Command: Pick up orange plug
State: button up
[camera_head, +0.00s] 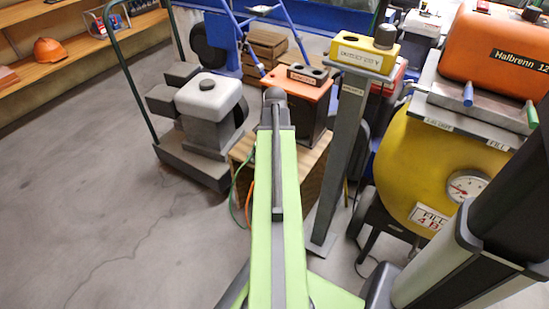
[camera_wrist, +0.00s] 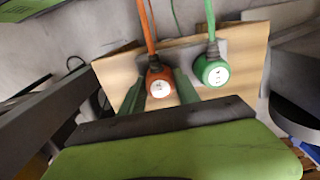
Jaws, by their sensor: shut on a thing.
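The orange plug (camera_wrist: 154,70), with a pale round face and an orange cord running up, sits between the two fingers of my gripper (camera_wrist: 162,80) in the wrist view. The fingers are shut on its sides. A green plug (camera_wrist: 212,71) on a green cord is just to the right, apart from the fingers, in front of a grey plate and a wooden board (camera_wrist: 247,60). In the head view my arm hides the gripper and both plugs; only the orange cord (camera_head: 249,205) and green cord (camera_head: 235,195) show left of the arm.
An orange box with two openings (camera_head: 306,92) stands on a wooden crate (camera_head: 313,165) behind my arm. A grey post (camera_head: 338,160) bears a yellow box (camera_head: 363,57). A yellow tank machine (camera_head: 425,165) is at right, a grey motor on a trolley (camera_head: 210,110) at left. The left floor is clear.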

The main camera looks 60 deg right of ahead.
grip_shut()
jog(key=r+p, duration=0.5)
jog(key=shift+s+d+r, duration=0.15)
jog(key=shift+s+d, duration=0.15)
jog(key=s+d+r+p, duration=0.5)
jog(key=s+d+p, duration=0.1)
jog(key=s+d, duration=0.1)
jog(key=shift+s+d+r, duration=0.3)
jog(key=shift+s+r, duration=0.05)
jog(key=shift+s, duration=0.05)
